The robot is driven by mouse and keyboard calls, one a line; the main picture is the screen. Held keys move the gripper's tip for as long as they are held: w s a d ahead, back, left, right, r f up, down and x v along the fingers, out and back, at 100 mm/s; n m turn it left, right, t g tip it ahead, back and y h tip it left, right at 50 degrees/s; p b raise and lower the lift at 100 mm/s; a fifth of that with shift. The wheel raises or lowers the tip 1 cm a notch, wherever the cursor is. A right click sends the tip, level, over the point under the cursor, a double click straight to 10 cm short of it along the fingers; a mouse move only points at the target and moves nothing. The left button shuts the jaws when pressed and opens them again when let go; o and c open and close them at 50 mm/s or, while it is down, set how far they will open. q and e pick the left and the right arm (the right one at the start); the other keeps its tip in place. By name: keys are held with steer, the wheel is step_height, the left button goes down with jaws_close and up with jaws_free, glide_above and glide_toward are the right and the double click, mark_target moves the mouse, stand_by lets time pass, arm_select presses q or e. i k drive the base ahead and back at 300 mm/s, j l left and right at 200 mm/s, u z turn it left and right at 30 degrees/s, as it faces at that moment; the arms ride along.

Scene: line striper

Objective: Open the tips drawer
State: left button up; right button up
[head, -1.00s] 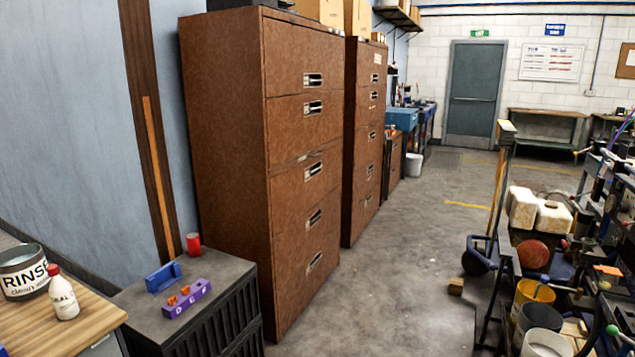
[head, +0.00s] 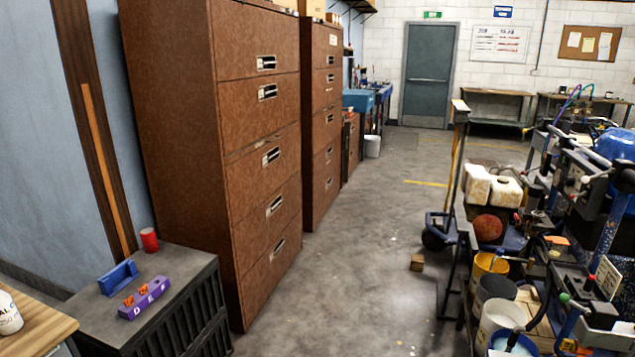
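A tall brown filing cabinet (head: 205,130) stands at left centre in the head view, with several shut drawers (head: 262,158) facing right. A second brown cabinet (head: 324,120) stands just beyond it, also with its drawers shut. I cannot read a tips label on any drawer. A low dark cabinet (head: 190,262) stands in front of the first one; its front has dark ribbed sides. On its top are a purple block (head: 145,297) with letters and small orange pieces, a blue holder (head: 118,278) and a red cylinder (head: 149,239). Neither of my grippers is in view.
A wooden-topped table (head: 40,325) with a white bottle (head: 9,314) is at the lower left edge. A cluttered machine (head: 580,200) with buckets (head: 492,290) fills the right. A small wooden block (head: 416,262) lies on the floor. The grey floor aisle (head: 350,270) between is mostly clear.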

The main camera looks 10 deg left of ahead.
mark_target(253, 177)
steer(key=i, duration=3.25)
